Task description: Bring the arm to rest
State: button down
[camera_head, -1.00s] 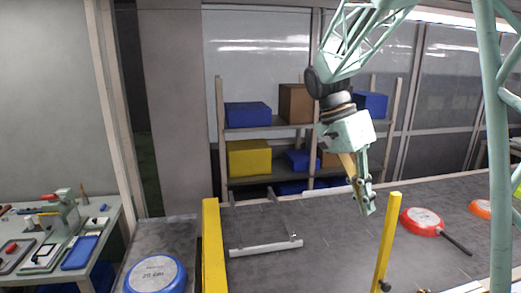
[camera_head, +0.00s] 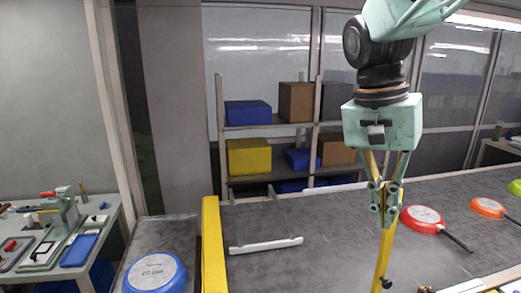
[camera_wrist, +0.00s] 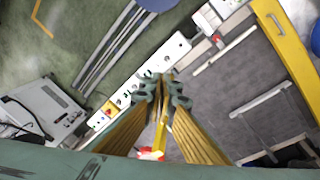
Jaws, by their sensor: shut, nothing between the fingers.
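My gripper (camera_head: 387,222) hangs pointing down in the head view, in front of the yellow post on the conveyor's near side. Its fingers are shut with nothing between them. In the wrist view, my gripper (camera_wrist: 163,78) has its fingertips together above the conveyor's edge, with a white panel strip and green floor beyond. My arm comes down from the top right of the head view.
A yellow post (camera_head: 383,262) stands just behind or beside my fingers; the gap cannot be told. A yellow barrier (camera_head: 211,245) stands left. A red pan (camera_head: 422,219) and an orange pan (camera_head: 488,207) lie on the dark conveyor (camera_head: 330,215). A blue pan (camera_head: 155,273) lies left.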

jog(key=s+a+f+n+t+y+b, duration=0.1)
jog(key=s+n, duration=0.3)
jog(key=s, duration=0.6)
jog(key=s+a+f+n+t+y+b, duration=0.1)
jog(key=s+a+f+n+t, duration=0.1)
jog(key=s, duration=0.9)
jog(key=shift+a+f+n+t, duration=0.2)
jog(key=shift+a+n+t, duration=0.45)
jog(key=shift+n, duration=0.35)
